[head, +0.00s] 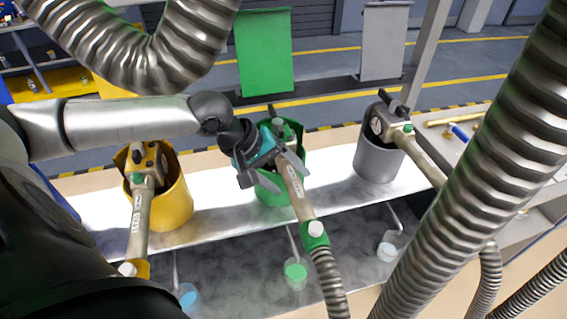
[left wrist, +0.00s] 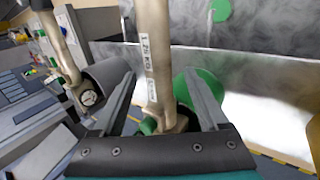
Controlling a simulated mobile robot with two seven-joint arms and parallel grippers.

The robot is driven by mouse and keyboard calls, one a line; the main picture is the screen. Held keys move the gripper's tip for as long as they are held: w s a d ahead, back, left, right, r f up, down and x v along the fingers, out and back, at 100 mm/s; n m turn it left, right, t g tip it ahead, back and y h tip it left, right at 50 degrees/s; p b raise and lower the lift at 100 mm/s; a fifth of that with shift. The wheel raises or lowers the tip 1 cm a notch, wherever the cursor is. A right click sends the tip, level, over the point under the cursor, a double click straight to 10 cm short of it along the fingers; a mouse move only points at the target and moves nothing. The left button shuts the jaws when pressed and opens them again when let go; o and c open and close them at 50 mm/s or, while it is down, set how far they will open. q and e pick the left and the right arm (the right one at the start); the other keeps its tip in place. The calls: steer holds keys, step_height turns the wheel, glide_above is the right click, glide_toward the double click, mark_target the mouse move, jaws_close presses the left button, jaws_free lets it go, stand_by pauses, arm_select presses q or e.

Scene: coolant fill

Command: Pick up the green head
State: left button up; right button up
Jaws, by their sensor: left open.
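The green head (head: 297,195) has a beige labelled body and a green collar where its hose joins. It rests tilted in the green holder (head: 270,192), its hose end toward me. My left gripper (head: 274,172) is at the upper part of its body, over the holder. In the left wrist view the body of the green head (left wrist: 154,60) runs between the two spread fingers of my left gripper (left wrist: 160,78), with gaps on both sides. The lower end of the head is partly hidden by the gripper base. My right gripper is not in view.
The yellow head (head: 140,212) sits in a yellow holder (head: 176,205) at left. The grey head (head: 418,155) sits in a grey holder (head: 377,164) at right. Thick corrugated hoses (head: 480,170) cross the right side and top left. A metal tray (head: 235,270) lies in front.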

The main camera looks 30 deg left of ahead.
arm_select(q)
steer(key=shift+w+b+x, duration=0.25)
steer(key=shift+b+x, duration=0.1)
steer(key=shift+x, duration=2.4)
steer(key=shift+a+r, duration=0.1)
steer(key=shift+a, duration=0.05)
jaws_close()
steer(key=shift+w+r, duration=0.1)
steer(key=shift+r, duration=0.15)
